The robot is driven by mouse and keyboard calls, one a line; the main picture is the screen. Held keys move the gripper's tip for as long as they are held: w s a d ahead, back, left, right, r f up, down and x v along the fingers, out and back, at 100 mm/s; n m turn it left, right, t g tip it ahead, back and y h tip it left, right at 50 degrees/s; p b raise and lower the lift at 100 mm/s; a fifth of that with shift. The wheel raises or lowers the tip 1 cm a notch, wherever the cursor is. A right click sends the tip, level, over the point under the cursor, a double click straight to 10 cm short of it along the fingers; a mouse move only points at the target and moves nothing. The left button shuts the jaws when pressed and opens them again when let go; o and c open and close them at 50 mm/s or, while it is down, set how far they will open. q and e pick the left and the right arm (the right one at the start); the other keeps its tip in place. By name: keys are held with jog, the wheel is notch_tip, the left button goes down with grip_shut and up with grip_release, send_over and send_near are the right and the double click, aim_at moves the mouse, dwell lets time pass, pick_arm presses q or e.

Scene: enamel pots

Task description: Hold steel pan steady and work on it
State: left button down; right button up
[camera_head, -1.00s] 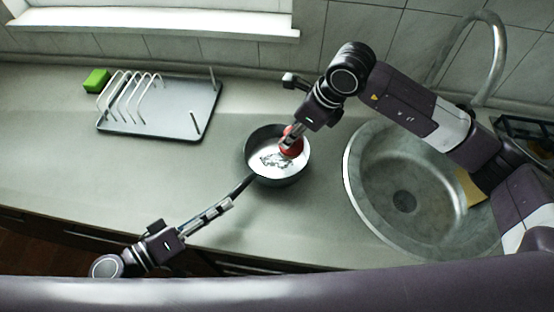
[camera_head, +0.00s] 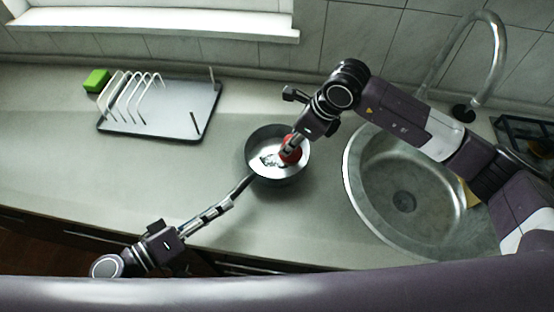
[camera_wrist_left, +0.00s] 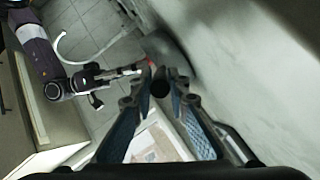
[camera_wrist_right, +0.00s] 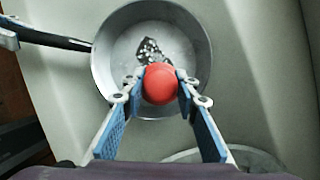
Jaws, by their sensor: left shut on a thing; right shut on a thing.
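The steel pan (camera_head: 262,137) stands on the counter, with a dark patch (camera_head: 268,160) on its bright floor. The patch also shows in the right wrist view (camera_wrist_right: 150,50). My left gripper (camera_head: 228,204) is shut on the pan's dark handle (camera_head: 241,187), at the front left of the pan. My right gripper (camera_head: 293,145) is shut on a round red thing (camera_head: 289,155) and holds it down inside the pan, right of the patch. In the right wrist view the red thing (camera_wrist_right: 160,84) sits between the fingertips and hides part of the pan floor.
A dish rack (camera_head: 165,110) with a green sponge (camera_head: 96,80) beside it stands at the back left. A round sink (camera_head: 360,205) with a tall faucet (camera_head: 503,50) is close on the right. The counter left of the pan is clear.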

jog(key=shift+f, duration=1.5)
jog(key=shift+a, duration=0.1)
